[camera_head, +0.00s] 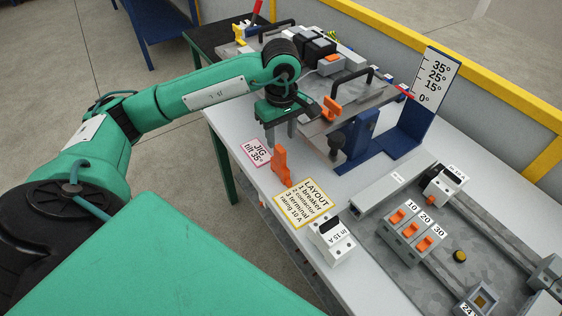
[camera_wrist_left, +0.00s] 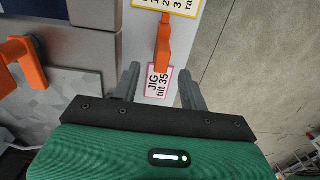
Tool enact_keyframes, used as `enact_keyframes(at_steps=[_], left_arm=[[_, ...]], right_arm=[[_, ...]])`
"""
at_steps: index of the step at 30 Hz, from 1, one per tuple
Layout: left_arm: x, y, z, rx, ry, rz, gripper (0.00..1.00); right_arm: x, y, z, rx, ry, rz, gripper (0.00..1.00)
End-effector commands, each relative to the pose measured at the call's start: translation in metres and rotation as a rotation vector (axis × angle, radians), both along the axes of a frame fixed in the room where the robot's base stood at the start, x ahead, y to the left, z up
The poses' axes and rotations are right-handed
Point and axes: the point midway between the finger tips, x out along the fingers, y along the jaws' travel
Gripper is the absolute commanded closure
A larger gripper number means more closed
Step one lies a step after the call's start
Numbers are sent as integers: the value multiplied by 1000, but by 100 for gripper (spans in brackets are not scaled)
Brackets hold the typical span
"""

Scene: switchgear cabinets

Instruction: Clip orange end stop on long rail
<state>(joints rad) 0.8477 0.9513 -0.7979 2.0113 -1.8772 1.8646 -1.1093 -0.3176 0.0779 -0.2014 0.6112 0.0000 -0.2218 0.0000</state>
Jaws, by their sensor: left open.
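An orange end stop (camera_head: 281,165) stands on the white table between the pink jig label and the yellow layout label. It also shows in the left wrist view (camera_wrist_left: 163,45), ahead of the fingertips and roughly between them in the picture. My left gripper (camera_head: 281,131) is open and empty, pointing down just behind the end stop and apart from it. Its two fingers show in the wrist view (camera_wrist_left: 160,88). Another orange piece (camera_head: 332,109) sits on the tilted jig plate (camera_head: 372,103); it also shows at the wrist view's left (camera_wrist_left: 25,62). I cannot tell which strip is the long rail. My right gripper is out of view.
The blue jig stand with an angle scale (camera_head: 436,78) is right of the gripper. A loose white breaker (camera_head: 331,240) stands near the table's front edge. Terminals with orange tops (camera_head: 411,232) sit on the grey panel at the right. Black-handled devices (camera_head: 308,52) are behind.

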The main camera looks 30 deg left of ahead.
Motion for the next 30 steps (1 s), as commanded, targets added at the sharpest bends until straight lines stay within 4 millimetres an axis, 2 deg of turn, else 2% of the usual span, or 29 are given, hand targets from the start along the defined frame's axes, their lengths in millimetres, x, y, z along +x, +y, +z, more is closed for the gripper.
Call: enact_keyframes(at_steps=[3,7,13,18,27,30], left_arm=[[0,0,-7,-1,0,0,56],[-2,-1,-13,0,2,0,56],[-5,-6,-35,-2,4,0,56],[-5,-6,-55,-1,2,0,56],[-4,-6,-61,0,-1,0,56],[-4,-6,-61,0,-1,0,74]], right_arm=[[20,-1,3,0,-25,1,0],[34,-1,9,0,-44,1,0],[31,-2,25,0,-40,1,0],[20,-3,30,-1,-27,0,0],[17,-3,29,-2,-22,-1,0],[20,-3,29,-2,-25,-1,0]])
